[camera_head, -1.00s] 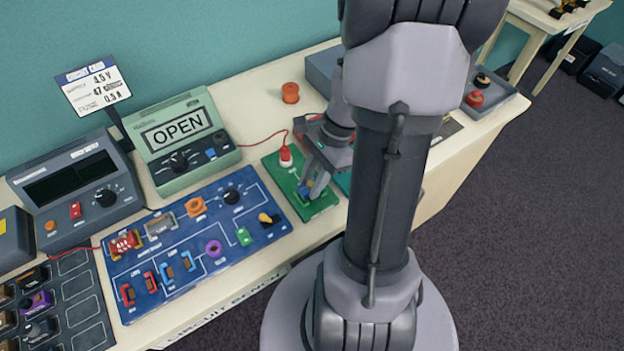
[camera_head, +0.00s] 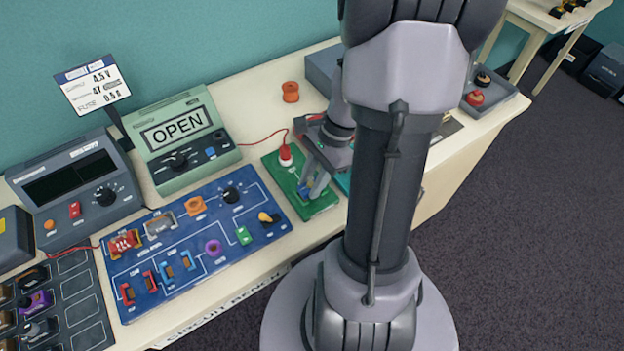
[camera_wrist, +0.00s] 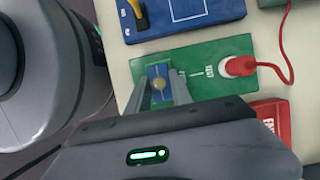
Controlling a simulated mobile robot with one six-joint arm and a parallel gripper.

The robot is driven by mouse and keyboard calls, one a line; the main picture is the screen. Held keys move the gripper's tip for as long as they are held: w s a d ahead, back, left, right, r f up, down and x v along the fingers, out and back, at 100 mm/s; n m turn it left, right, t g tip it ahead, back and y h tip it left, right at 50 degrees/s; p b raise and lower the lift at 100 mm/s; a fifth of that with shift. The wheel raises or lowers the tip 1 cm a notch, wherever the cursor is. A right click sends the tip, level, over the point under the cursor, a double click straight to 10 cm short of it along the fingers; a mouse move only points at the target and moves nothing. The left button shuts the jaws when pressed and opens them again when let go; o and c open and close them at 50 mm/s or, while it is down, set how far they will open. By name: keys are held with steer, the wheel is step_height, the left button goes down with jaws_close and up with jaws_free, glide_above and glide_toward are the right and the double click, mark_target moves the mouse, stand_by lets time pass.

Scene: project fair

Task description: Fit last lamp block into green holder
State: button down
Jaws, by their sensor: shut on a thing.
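The green holder (camera_head: 323,203) is a flat green board on the bench, left of my arm in the head view. It also shows in the wrist view (camera_wrist: 208,53). The lamp block (camera_wrist: 153,72) is small and blue with a round, dull yellowish lamp on top. My gripper (camera_wrist: 161,83) is shut on it, one finger on each side, over the left part of the green holder. In the head view my gripper (camera_head: 310,184) is low at the holder and mostly hides the block. I cannot tell whether the block is fully seated.
A red plug (camera_head: 285,155) with a cable stands on the holder's far end. The blue circuit board (camera_head: 180,262) lies to the left. A green meter reading OPEN (camera_head: 180,136) stands behind it. A grey tray (camera_head: 507,104) is at right.

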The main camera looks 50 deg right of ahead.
steer(key=shift+f+b, duration=0.35)
steer(key=shift+f, duration=0.1)
stand_by(0.3)
steer(key=c, duration=0.6)
jaws_free()
step_height(320, 180, up, 8)
steer(key=p, duration=0.7)
steer(key=shift+r, duration=0.1)
